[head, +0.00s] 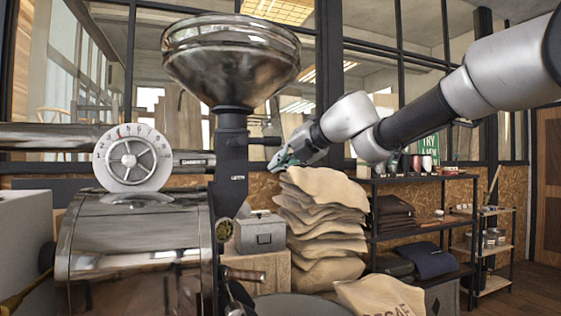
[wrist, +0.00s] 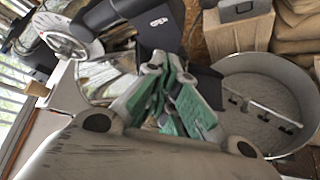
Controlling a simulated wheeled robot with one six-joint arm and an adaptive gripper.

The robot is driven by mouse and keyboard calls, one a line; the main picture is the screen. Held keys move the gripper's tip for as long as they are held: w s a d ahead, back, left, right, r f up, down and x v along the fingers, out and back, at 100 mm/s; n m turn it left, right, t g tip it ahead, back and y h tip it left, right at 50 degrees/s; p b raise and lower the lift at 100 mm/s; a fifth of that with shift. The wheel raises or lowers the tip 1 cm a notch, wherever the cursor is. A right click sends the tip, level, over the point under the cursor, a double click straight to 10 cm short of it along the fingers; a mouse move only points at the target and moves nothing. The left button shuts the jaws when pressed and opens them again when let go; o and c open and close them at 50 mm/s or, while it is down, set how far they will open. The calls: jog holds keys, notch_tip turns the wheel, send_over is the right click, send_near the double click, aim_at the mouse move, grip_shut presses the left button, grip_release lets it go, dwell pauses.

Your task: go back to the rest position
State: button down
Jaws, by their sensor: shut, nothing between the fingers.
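My gripper (head: 277,163) is at the end of my arm, which reaches in from the upper right of the head view. It is beside the roaster's dark column, just above and left of the top of the sack stack. In the wrist view my gripper (wrist: 175,125) shows its green-padded fingers close together. It is shut and holds nothing. The roaster (head: 135,235) stands at the left, with a metal hopper (head: 230,65) on top and a white dial wheel (head: 132,158) on its side.
A stack of sacks (head: 320,220) stands right of the roaster. A grey box (head: 260,234) sits beside it. A black shelf (head: 415,178) with bags and cups stands further right. The round cooling tray (wrist: 262,105) shows in the wrist view. Floor is visible at the far right.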

jog(key=s+d+r, duration=0.2)
jog(key=s+r, duration=0.2)
jog(key=s, duration=0.2)
jog(key=w+d+r+m+t+h, duration=0.4)
jog(key=w+d+m+t, duration=0.15)
jog(key=d+m, duration=0.45)
jog(key=s+d+f+m+g+h, duration=0.1)
jog(key=s+d+f+m+h, duration=0.1)
jog(key=d+f+m+h, duration=0.5)
jog(key=s+d+f+m+g+h, duration=0.1)
jog(key=s+d+f+m+g, duration=0.15)
jog(key=d+m, duration=0.55)
jog(key=s+d+f+m+g, duration=0.3)
jog(key=s+d+f, duration=0.1)
jog(key=s+f, duration=0.35)
jog(key=s+d+f+m+g, duration=0.2)
jog(key=s+d+f, duration=0.1)
jog(key=s+f, duration=0.4)
jog(key=s+a+f+m+g+y, duration=0.2)
jog(key=s+a+f+m+y, duration=0.1)
jog(key=s+f, duration=0.7)
jog(key=shift+s+a+m+g, duration=0.35)
jog(key=shift+s+m, duration=0.35)
jog(key=shift+s, duration=0.55)
